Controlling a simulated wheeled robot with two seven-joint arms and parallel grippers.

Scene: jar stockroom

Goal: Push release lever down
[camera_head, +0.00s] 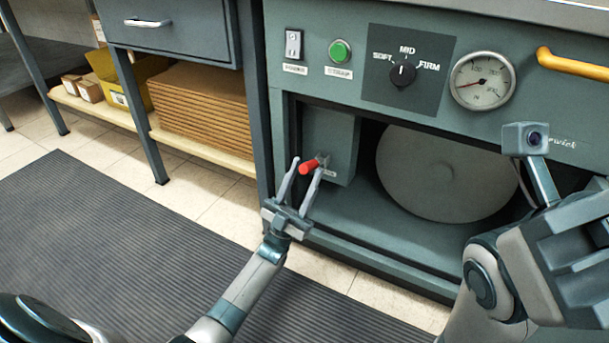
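The release lever (309,166) is a short red handle. It sticks out from a grey box inside the open lower bay of the machine. My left gripper (307,163) is at the lever, with one finger on each side of it in the picture. The two fingers stand apart with a visible gap between them, so the gripper is open. I cannot tell whether a finger touches the lever. My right arm comes in at the right edge, in front of the machine; its fingers do not show.
The machine's panel has a switch (294,44), a green button (339,51), a dial (403,74) and a gauge (482,80). A yellow handle (572,65) is at upper right. A large round plate (440,175) sits in the bay. A shelf with cardboard (203,108) stands left.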

